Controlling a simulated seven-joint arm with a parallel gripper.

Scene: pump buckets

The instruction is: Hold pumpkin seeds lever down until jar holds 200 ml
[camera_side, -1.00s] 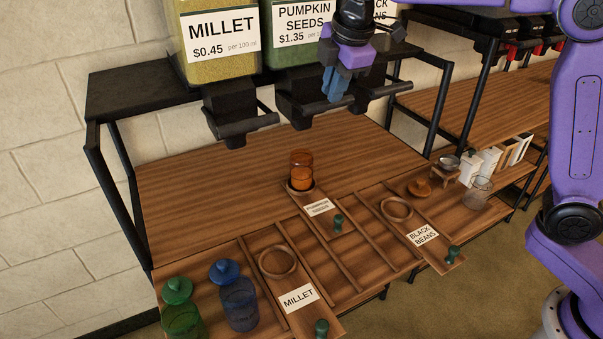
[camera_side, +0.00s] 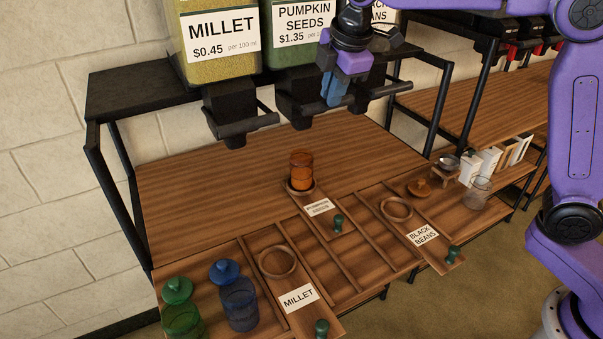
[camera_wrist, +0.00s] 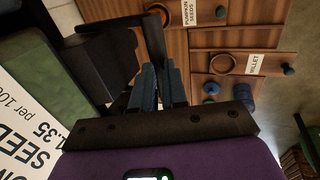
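The pumpkin seeds dispenser (camera_side: 300,52) hangs on the rack, with its black lever bar (camera_side: 378,94) below. My gripper (camera_side: 333,98) is at that lever, fingers pointing down against the bar. The amber jar (camera_side: 301,170) stands upright in the ring of the pumpkin seeds slide (camera_side: 319,207), below the dispenser. It looks orange over most of its height; the exact level is unreadable.
The millet dispenser (camera_side: 218,40) is to the left. The millet slide (camera_side: 298,299) and black beans slide (camera_side: 423,236) have empty rings. A green jar (camera_side: 181,310) and a blue jar (camera_side: 238,300) stand at front left. An amber lid (camera_side: 419,188) lies at right.

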